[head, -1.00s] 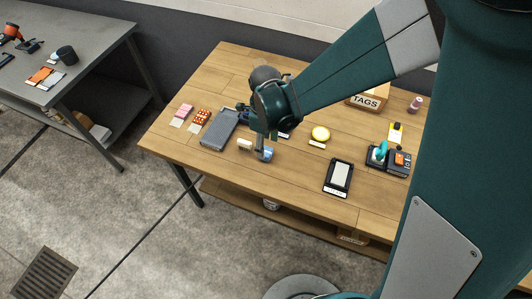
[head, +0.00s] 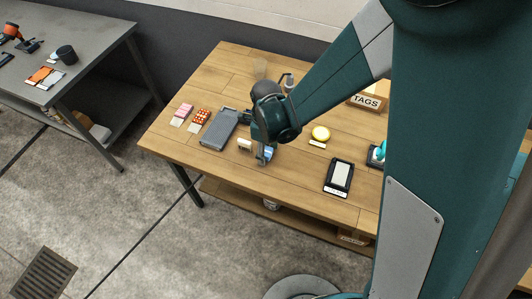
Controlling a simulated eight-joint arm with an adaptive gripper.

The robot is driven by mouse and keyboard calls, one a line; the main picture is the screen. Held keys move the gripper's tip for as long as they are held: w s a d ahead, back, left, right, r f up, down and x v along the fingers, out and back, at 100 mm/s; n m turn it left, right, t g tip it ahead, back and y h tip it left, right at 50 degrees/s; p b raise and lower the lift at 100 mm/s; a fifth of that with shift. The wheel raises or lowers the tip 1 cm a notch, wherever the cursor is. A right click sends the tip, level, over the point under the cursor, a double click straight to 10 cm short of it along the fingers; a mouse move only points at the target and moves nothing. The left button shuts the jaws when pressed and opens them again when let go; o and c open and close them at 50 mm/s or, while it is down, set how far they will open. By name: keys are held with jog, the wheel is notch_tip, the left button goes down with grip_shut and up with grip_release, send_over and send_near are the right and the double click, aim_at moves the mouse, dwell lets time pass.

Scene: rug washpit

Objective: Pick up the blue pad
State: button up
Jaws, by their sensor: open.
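The blue pad (head: 269,152) is a small light-blue piece on the wooden table, mostly hidden behind my gripper. My gripper (head: 263,160) points down right at the pad in the head view, with its jaws open. A finger stands in front of the pad. I cannot tell whether the fingers touch the pad or are on both sides of it.
A cream brush-like block (head: 244,144) and a grey tray (head: 219,129) lie close to the left. Orange (head: 201,116) and pink (head: 184,110) pieces lie farther left.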

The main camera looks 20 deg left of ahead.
aim_at(266, 151)
jog(key=c, duration=0.9)
jog(key=shift+o, duration=0.2)
jog(key=shift+r, duration=0.1)
jog(key=shift+r+p, duration=0.45)
jog(key=shift+r, duration=4.45)
